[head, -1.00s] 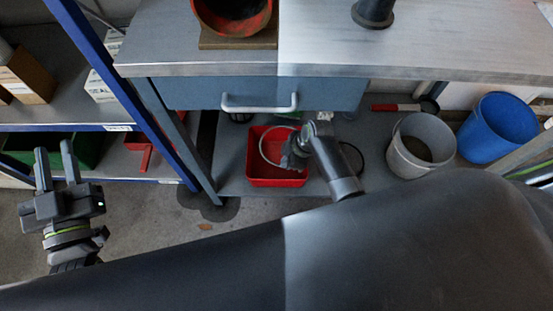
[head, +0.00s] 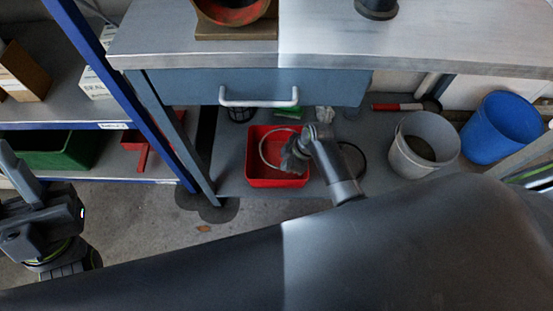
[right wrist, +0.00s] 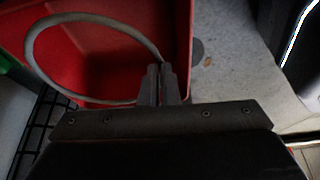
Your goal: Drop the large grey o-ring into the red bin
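The large grey o-ring (head: 263,148) is held by my right gripper (head: 290,160) over the red bin (head: 275,183) on the shelf under the workbench. In the right wrist view the o-ring (right wrist: 88,17) loops out to the left from my right gripper (right wrist: 160,82), whose fingers are close together on its edge. The red bin (right wrist: 178,40) lies behind it there. I cannot tell how far the ring is above the bin's floor. My left gripper (head: 10,180) is at the left edge of the head view, partly cut off and away from the bin.
A grey bucket (head: 405,165) and a blue bucket (head: 497,128) stand to the right. A dark ring (head: 362,160) lies beside my right arm. The bench drawer (head: 200,90) overhangs the shelf. A green bin (head: 60,160) sits on the left rack.

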